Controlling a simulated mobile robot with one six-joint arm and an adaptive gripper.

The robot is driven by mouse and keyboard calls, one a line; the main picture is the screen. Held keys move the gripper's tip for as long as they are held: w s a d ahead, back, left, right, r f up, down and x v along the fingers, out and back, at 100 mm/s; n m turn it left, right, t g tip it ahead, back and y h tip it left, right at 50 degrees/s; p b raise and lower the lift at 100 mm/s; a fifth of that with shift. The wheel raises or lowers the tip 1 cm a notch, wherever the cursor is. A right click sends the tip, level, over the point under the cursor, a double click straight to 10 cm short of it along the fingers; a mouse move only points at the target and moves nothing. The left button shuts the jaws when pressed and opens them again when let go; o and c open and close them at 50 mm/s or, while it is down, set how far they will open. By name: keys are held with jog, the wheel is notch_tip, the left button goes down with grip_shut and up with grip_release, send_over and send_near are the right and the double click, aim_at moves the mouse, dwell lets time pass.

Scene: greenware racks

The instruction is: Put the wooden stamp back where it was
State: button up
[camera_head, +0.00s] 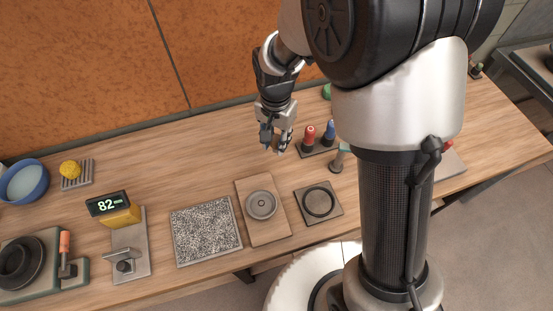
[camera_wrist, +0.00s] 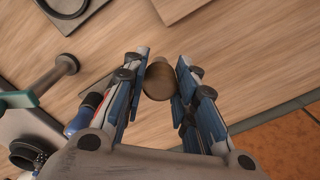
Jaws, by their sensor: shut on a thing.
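My gripper (camera_wrist: 163,82) is shut on the wooden stamp (camera_wrist: 158,82), whose round brown end shows between the fingertips in the wrist view. The rest of the stamp is mostly hidden by the fingers and its own end. In the head view my gripper (camera_head: 276,142) hangs above the wooden table, left of a dark holder with a red-topped stamp (camera_head: 309,136) and a blue-topped stamp (camera_head: 329,132). I cannot make out the held stamp clearly in the head view.
A post with a teal part (camera_head: 339,158) stands right of my gripper. Below are a square plate with a dark ring (camera_head: 304,197), a board with a grey disc (camera_head: 242,190) and a speckled slab (camera_head: 206,230).

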notch_tip(320, 180, down, 8)
jog(key=shift+f+b, duration=0.25)
jog(key=shift+b, duration=0.9)
jog(key=shift+f, duration=0.2)
jog(key=o, duration=1)
jog(key=shift+r, duration=0.15)
